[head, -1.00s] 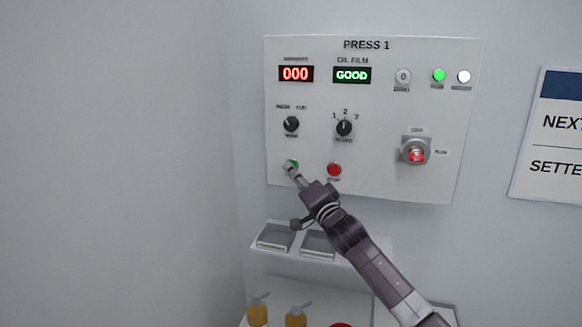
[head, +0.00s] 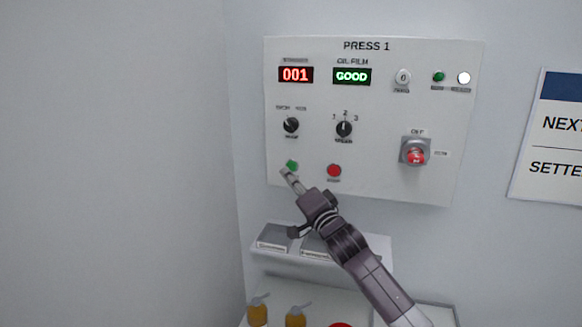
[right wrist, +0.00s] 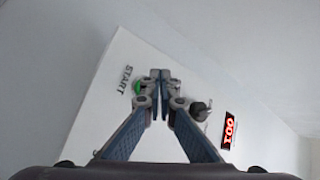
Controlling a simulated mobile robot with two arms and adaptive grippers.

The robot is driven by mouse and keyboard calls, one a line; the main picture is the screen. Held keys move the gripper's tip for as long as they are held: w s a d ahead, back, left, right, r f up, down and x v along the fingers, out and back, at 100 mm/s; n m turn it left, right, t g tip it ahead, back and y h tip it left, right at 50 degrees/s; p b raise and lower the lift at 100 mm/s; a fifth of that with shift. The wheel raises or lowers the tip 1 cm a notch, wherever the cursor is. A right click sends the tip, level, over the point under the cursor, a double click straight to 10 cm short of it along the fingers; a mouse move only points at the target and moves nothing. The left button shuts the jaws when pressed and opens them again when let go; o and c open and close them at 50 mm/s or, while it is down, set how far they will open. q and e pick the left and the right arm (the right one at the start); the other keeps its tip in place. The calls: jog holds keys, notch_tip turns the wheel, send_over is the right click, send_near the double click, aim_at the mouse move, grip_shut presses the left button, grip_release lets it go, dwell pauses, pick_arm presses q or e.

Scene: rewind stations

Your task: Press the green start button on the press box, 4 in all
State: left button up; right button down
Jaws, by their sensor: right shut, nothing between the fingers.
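The white press box (head: 385,100), titled PRESS 1, is on the wall. Its red counter (head: 296,75) reads 001 and its oil film display (head: 352,76) reads GOOD. The green start button (head: 292,165) is at the lower left of the panel; it also shows beside the fingertips in the right wrist view (right wrist: 137,87). My right gripper (head: 286,172) is shut and empty, its tips just below the button. I cannot tell whether they touch the panel. My left gripper is not in view.
A red stop button (head: 334,170) is just right of the start button. A red-knobbed switch (head: 415,153) and two dials (head: 291,125) are on the panel. Below are a small shelf (head: 340,258) and two amber pump bottles (head: 257,312). A sign (head: 560,140) hangs at right.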

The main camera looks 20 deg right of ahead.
jog(key=s+a, duration=0.1)
jog(key=s+a+p, duration=0.1)
jog(key=s, duration=0.1)
jog(key=shift+s+a, duration=0.1)
jog(key=shift+s, duration=0.05)
dwell(2.0)
jog(key=s+m+p, duration=0.1)
jog(key=m, duration=0.5)
jog(key=s+a+m+p, duration=0.1)
jog(key=m+p, duration=0.1)
jog(key=m, duration=0.4)
jog(key=s+a+m+t+p, duration=0.1)
jog(key=m+p, duration=0.1)
jog(key=m, duration=0.5)
jog(key=shift+s+a+r, duration=0.1)
jog(key=shift+r, duration=0.05)
jog(key=w+d+b, duration=0.5)
jog(key=w+b, duration=0.2)
jog(key=shift+w, duration=0.15)
